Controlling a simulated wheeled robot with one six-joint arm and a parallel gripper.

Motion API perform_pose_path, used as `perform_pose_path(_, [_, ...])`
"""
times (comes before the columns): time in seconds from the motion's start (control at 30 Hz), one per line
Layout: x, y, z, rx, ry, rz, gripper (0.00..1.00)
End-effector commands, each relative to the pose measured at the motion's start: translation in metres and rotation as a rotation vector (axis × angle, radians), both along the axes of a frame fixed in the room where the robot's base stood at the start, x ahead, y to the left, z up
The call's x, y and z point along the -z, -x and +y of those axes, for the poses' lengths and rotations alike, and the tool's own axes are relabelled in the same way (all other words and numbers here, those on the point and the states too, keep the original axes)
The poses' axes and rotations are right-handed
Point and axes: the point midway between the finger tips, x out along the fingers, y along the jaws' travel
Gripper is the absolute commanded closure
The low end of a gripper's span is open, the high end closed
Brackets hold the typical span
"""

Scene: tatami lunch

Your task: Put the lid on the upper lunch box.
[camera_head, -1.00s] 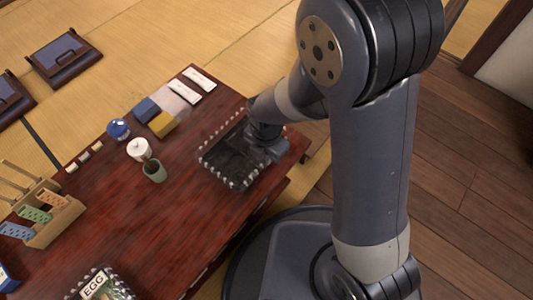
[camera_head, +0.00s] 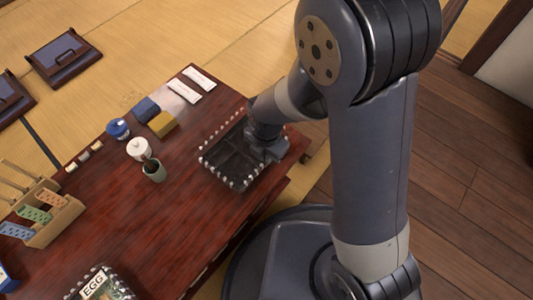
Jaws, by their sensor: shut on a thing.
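The upper lunch box (camera_head: 222,163) is a dark open-looking box with pale beads along its rim, near the table's right edge. Dark compartments show inside it. My gripper (camera_head: 271,149) is low over its right side, pointing down. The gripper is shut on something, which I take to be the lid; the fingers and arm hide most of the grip. I cannot tell a separate lid outline from the box, nor whether they touch. Another beaded lunch box, labelled EGG (camera_head: 95,284), is at the bottom of the picture, partly cut off.
On the red-brown table (camera_head: 190,215) are a white pot (camera_head: 139,148), a green cup (camera_head: 154,171), a blue round item (camera_head: 118,128), blue and yellow blocks (camera_head: 162,125), white packets (camera_head: 199,79) and a wooden rack (camera_head: 50,222). Bare table lies left of the upper box.

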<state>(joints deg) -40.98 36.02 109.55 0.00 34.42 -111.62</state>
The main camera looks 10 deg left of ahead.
Motion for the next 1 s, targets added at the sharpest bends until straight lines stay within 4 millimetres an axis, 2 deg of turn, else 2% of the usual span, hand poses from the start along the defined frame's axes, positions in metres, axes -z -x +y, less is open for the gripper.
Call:
perform_pose_path(0.6, [0.012,0.0,0.0,0.0,0.0,0.0,1.0])
perform_pose_path(1.0, [0.012,0.0,0.0,0.0,0.0,0.0,1.0])
